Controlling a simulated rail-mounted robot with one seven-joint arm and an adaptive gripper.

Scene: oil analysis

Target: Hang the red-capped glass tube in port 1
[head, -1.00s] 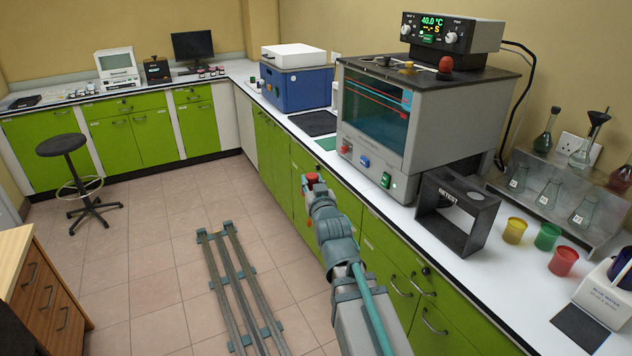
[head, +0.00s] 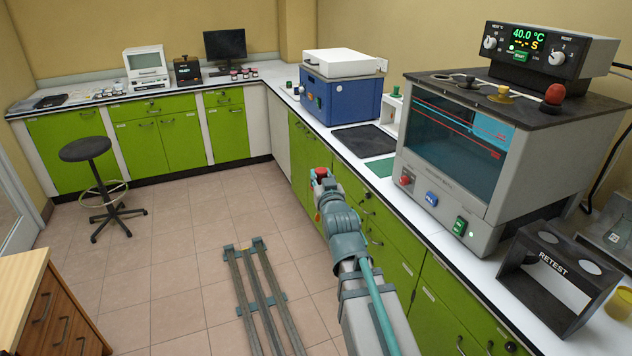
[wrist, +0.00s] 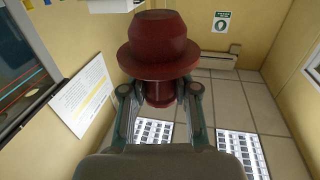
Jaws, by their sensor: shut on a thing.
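My gripper (head: 321,185) is shut on the red-capped tube, whose dark red cap shows in the wrist view (wrist: 158,45) and as a small red spot in the head view (head: 320,172). The tube's glass body cannot be made out in either view. My gripper is in front of the green cabinets, left of and apart from the heated bath (head: 455,150). The bath's dark top has a yellow cap (head: 503,93), a red cap (head: 554,94) and ringed openings at its left. No port numbers are readable.
A black RETEST rack (head: 550,270) and a yellow cup (head: 622,303) stand right of the bath. A blue box with a white lid (head: 340,95) and a dark mat (head: 364,139) lie beyond it. A stool (head: 88,150) stands on the open floor at left.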

